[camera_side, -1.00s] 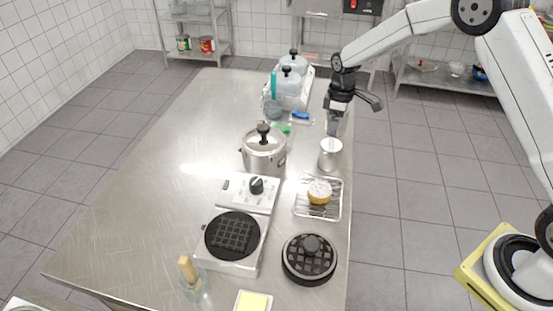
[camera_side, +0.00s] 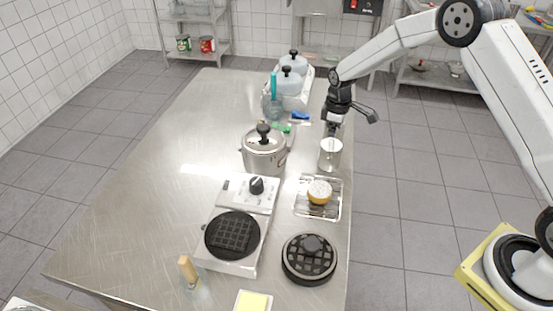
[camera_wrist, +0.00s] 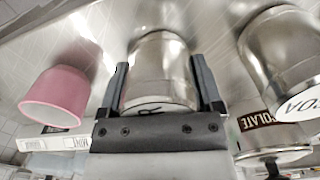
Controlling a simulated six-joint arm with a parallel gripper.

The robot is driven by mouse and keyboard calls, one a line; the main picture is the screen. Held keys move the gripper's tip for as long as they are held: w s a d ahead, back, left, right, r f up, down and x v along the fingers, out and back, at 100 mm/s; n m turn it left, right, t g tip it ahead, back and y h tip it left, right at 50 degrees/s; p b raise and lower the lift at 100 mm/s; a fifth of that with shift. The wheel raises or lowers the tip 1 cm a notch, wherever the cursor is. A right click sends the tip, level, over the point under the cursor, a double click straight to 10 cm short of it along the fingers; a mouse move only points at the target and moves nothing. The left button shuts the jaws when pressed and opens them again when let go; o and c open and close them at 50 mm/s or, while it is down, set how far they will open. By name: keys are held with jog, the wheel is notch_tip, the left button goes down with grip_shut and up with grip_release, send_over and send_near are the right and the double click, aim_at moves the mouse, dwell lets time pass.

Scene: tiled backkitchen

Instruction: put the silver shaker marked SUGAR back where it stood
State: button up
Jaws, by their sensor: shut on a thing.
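A silver shaker (camera_side: 330,155) is at the right edge of the steel table, just below my gripper (camera_side: 331,130) in the side view. In the wrist view the silver shaker (camera_wrist: 160,70) is between the two fingers of my gripper (camera_wrist: 161,88), which is shut on it. A dark letter like an R shows on its near end; the rest of the marking is hidden. I cannot tell whether its base touches the table.
The wrist view shows a pink cup (camera_wrist: 57,95) at left and another silver shaker, partly lettered "COA" (camera_wrist: 285,50), at right. In the side view a lidded pot (camera_side: 264,155) stands left of the shaker, and a wire rack with a yellow-sided round item (camera_side: 319,191) is in front.

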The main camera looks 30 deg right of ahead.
jog(key=o, duration=1.2)
jog(key=shift+c, duration=0.2)
notch_tip(320, 180, up, 12)
jog(key=shift+r, duration=0.15)
jog(key=shift+s, duration=0.1)
jog(key=shift+s+a, duration=0.25)
jog(key=shift+s, duration=0.2)
jog(key=s+a+f+m+t, duration=0.1)
jog(key=s+a+m, duration=0.1)
jog(key=s, duration=0.9)
jog(key=s+a+f+m+t, duration=0.1)
jog(key=s+m, duration=0.4)
jog(key=s, duration=0.7)
jog(key=shift+s+a+f+t, duration=0.2)
jog(key=shift+s+a+t, duration=0.1)
jog(key=shift+a, duration=0.6)
